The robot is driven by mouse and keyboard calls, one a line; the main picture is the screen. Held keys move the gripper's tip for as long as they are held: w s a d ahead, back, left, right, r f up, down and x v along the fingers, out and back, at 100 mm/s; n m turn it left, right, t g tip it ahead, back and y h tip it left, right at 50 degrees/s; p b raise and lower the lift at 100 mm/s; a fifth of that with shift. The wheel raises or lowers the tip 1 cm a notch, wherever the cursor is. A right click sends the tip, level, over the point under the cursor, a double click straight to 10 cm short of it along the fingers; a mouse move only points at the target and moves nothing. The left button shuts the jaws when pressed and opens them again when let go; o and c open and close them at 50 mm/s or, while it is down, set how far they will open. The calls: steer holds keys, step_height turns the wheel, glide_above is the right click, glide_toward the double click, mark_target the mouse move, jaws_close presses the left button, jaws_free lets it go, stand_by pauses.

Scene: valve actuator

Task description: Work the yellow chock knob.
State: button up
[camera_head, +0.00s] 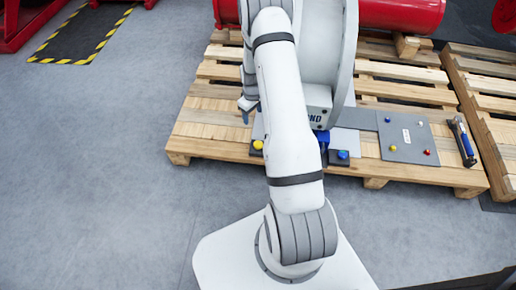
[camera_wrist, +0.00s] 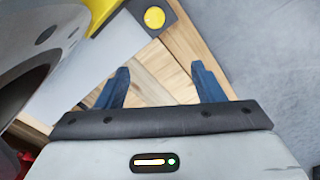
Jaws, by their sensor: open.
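The yellow knob (camera_head: 257,145) is a small round button on a dark grey block at the front edge of the pallet. It also shows in the wrist view (camera_wrist: 154,17), near the top edge. My gripper (camera_wrist: 160,67) is open and empty, with its two blue fingers spread over the pallet's wooden boards. The knob lies beyond the fingertips, apart from them and roughly in line with the gap. In the head view my gripper (camera_head: 246,111) is partly hidden by my arm and appears just behind and left of the knob.
A blue knob (camera_head: 343,154) sits on another dark block to the right. A grey panel (camera_head: 405,148) carries several small coloured knobs, with a blue-and-black tool (camera_head: 463,141) beside it. The large grey-white valve body (camera_head: 322,45) stands close behind my arm. Open floor (camera_head: 110,170) lies left.

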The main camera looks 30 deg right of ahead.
mark_target(258, 144)
steer(key=shift+n, duration=0.3)
steer(key=f+b, duration=0.1)
steer(key=f, duration=0.5)
steer(key=d+f+b, duration=0.1)
steer(key=f+b, duration=0.1)
steer(key=f, duration=0.5)
steer(key=s+d+f+b, duration=0.1)
steer(key=f, duration=0.6)
steer(key=shift+f+b, duration=0.25)
steer(key=shift+b, duration=0.15)
steer(key=c, duration=1)
